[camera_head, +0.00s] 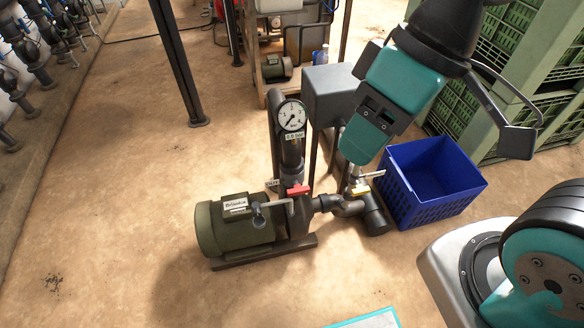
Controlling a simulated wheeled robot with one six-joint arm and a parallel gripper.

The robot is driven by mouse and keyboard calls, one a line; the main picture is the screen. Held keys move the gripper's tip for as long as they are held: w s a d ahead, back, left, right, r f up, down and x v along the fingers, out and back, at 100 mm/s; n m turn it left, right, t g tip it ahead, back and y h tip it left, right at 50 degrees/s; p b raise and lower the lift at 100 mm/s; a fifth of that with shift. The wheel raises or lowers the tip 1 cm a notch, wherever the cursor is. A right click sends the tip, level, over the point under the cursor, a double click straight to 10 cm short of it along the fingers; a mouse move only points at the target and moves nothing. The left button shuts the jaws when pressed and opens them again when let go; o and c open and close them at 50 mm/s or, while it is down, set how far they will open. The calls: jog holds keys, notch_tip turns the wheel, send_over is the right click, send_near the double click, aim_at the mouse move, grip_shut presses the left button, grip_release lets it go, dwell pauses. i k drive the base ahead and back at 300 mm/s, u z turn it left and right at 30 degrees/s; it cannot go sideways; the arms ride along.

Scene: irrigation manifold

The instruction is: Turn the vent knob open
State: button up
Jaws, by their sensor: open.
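The pump assembly stands on the floor in the middle of the view, with an olive motor (236,225) and dark pipes. I cannot tell which part is the vent knob; the small tag by the upright pipe is too small to read surely.
A round gauge (291,116) tops the upright pipe. A grey box (330,95) stands close behind my gripper. A blue crate (432,180) lies to the right, with stacked green crates (555,100) behind. A dark post (178,60) stands left. The floor at front left is clear.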

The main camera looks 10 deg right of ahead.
aim_at(257, 213)
jog(key=z, duration=2.1)
jog(key=k, duration=0.7)
jog(key=u, duration=2.1)
